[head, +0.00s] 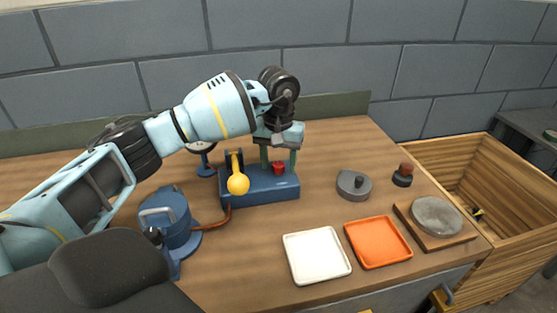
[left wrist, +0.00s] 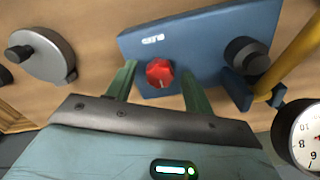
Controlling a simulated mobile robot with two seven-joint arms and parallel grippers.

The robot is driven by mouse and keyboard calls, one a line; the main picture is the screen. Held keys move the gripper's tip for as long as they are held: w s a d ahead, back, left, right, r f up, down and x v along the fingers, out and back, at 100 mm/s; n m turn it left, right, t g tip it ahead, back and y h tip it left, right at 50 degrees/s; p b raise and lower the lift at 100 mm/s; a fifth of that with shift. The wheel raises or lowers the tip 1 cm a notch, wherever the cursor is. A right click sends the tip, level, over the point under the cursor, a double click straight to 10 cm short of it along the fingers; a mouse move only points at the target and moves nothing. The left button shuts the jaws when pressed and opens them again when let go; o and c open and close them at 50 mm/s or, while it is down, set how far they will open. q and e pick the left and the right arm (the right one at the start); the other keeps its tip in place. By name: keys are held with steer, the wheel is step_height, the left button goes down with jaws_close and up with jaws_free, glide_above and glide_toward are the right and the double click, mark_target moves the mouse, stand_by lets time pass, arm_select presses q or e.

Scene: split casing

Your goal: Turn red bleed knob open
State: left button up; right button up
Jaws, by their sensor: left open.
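The red bleed knob (head: 279,168) sits on the blue block (head: 262,190) near the middle of the table; it also shows in the left wrist view (left wrist: 160,73). My left gripper (head: 279,157) is above the block, pointing down, with its green fingers open. In the left wrist view the fingers (left wrist: 158,88) stand apart on either side of the knob, with gaps showing. I cannot tell whether the fingertips reach down to its height. My right gripper is not in view.
A yellow-ended lever (head: 238,184) and a gauge (left wrist: 302,137) are beside the knob. A blue pot (head: 167,222) with a copper-coloured hose stands left. A grey lidded disc (head: 354,184), white tray (head: 316,255) and orange tray (head: 378,242) are right and in front.

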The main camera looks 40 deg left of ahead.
arm_select(q)
steer(key=c, duration=1)
steer(key=shift+o, duration=0.2)
